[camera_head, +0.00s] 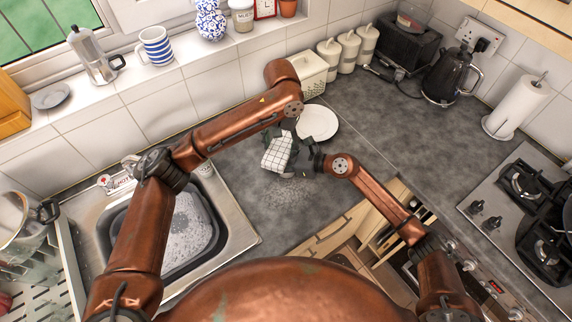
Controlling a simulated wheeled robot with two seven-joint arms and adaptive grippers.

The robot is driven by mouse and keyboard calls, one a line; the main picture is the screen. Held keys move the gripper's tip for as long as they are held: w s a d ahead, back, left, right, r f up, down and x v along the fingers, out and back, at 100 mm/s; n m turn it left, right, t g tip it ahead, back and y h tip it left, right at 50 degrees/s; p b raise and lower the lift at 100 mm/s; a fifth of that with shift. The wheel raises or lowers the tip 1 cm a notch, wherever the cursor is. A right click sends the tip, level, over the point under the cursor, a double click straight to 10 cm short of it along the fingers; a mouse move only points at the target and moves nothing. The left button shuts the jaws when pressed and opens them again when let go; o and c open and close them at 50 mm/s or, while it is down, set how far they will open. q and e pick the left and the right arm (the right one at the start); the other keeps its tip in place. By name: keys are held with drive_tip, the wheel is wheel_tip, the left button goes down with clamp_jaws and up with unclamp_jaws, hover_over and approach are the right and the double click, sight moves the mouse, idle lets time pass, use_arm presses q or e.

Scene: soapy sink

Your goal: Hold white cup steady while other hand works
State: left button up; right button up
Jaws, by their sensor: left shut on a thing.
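I cannot make out a white cup; the grippers and a cloth crowd the spot where they meet and may hide it. A white cloth with a dark grid pattern (277,154) hangs or lies just left of the dark fingers. My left gripper (289,131) points down above the worktop, behind the cloth. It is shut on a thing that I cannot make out. My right gripper (301,161) comes in from the right, close to the cloth and to the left gripper. Its fingers overlap dark parts, so I cannot tell whether it is open or shut.
A white plate (318,123) lies just behind the grippers. The sink (236,217) with a soapy basin (186,232) is at the left. An open drawer (388,222) is below the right arm. A kettle (451,75) and hob (527,203) stand right. Worktop between is clear.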

use_arm(q)
drive_tip(key=shift+r, duration=2.95)
use_arm(e)
drive_tip(key=o, duration=1.4)
drive_tip(key=v, duration=1.2)
use_arm(q)
drive_tip(key=shift+a, duration=0.1)
use_arm(e)
drive_tip(key=shift+a, duration=0.1)
